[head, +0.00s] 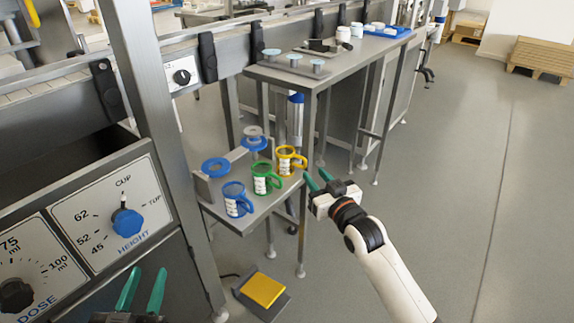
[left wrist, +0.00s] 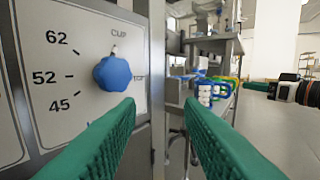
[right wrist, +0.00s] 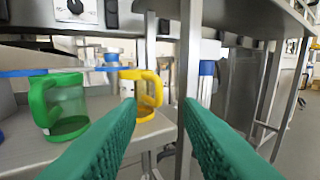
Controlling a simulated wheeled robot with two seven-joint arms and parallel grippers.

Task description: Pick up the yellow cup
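The yellow cup (head: 287,161) stands upright at the right end of a row on a small steel shelf (head: 232,218), its handle to the right. My right gripper (head: 317,181) is open and empty, just to the right of the yellow cup and apart from it. In the right wrist view the yellow cup (right wrist: 148,92) shows left of centre, beyond the left finger, partly covered by that finger's tip. My left gripper (head: 142,290) is open and empty at the bottom left, in front of the machine panel.
A green cup (head: 262,178) and a blue cup (head: 236,199) stand left of the yellow one. Blue ring-shaped parts (head: 215,167) lie behind them. A blue height knob (head: 127,222) is on the left panel. A yellow pedal (head: 262,289) is on the floor. Open floor lies to the right.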

